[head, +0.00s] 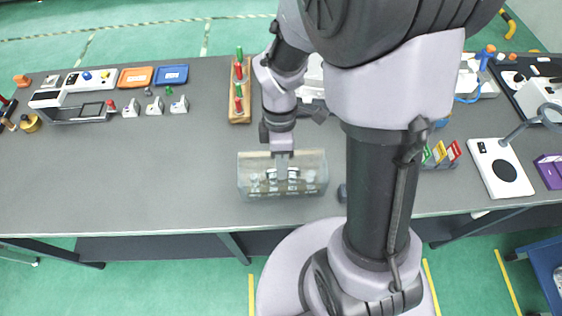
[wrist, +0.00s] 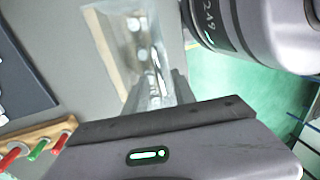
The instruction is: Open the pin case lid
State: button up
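The pin case (head: 312,180) stands near the front edge of the grey table. It looks see-through, with several round pins or sockets inside. Its clear lid (head: 250,160) appears upright or tilted at the back, but its exact angle is hard to tell. My gripper (head: 283,172) reaches down over the middle of the case, and its fingers are in front of the pins. In the wrist view the case (wrist: 125,35) shows beyond my gripper (wrist: 160,85). The fingers are at its clear edge. I cannot tell whether they grip it.
A wooden rack (head: 238,115) with red and green handles stands behind the case, left of my arm; it also shows in the wrist view (wrist: 30,138). A small dark block (head: 342,193) lies right of the case. The table's left middle is clear.

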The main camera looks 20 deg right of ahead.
jog(key=shift+c, duration=0.2)
grip_shut()
dwell(1.2)
